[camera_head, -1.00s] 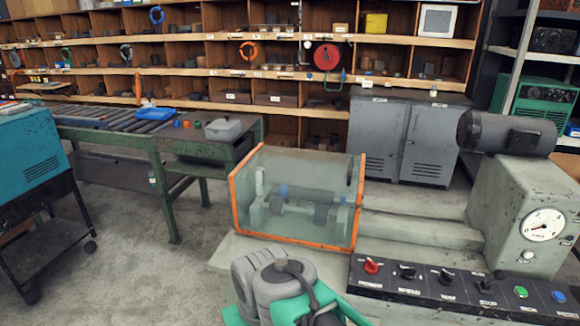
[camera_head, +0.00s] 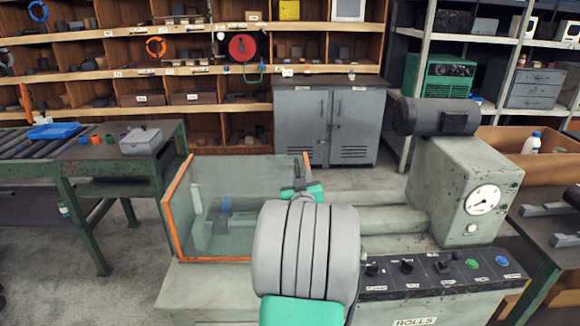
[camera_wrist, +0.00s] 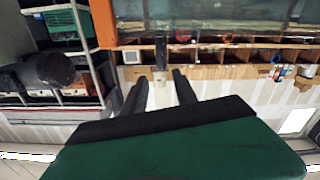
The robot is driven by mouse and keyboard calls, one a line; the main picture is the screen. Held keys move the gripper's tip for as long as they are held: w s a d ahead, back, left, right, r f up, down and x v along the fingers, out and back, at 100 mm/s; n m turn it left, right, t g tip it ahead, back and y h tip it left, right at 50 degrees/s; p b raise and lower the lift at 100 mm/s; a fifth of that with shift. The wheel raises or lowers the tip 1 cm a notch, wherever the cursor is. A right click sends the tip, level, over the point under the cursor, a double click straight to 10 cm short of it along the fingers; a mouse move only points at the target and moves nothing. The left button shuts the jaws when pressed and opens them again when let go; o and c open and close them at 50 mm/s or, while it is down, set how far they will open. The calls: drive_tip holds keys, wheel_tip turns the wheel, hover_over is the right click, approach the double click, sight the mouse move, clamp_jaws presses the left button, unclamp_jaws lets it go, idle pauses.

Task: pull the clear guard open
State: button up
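The clear guard (camera_head: 250,175) is a see-through box with orange edges on the grey machine, left of centre in the head view. It appears to be down over the dark parts inside. My gripper (camera_head: 300,180) is at its right end in the head view, largely hidden behind my wrist. In the wrist view my gripper (camera_wrist: 160,92) shows two dark fingers spread apart. A small dark upright piece shows beyond and between them; I cannot tell whether it is the guard's handle or whether they touch it. The guard's clear panel and orange edge (camera_wrist: 105,22) show at the top.
The machine's control panel (camera_head: 440,272) with knobs and buttons is at the front right. The motor (camera_head: 436,117) and gauge housing (camera_head: 465,190) stand to the right. A green roller table (camera_head: 90,185) is at the left, and a grey cabinet (camera_head: 328,120) stands behind.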

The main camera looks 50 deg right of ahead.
sight(297, 167)
drive_tip(key=shift+w+a+f+b, duration=0.1)
drive_tip(key=shift+f+b, duration=0.1)
drive_tip(key=shift+f, duration=0.25)
drive_tip(key=shift+w+a+f+b, duration=0.1)
drive_tip(key=shift+f+b, duration=0.05)
drive_tip(key=shift+f, duration=0.3)
drive_tip(key=shift+s, duration=0.25)
drive_tip(key=p+x, duration=0.2)
drive_tip(key=x, duration=0.6)
drive_tip(key=shift+a, duration=0.1)
clamp_jaws()
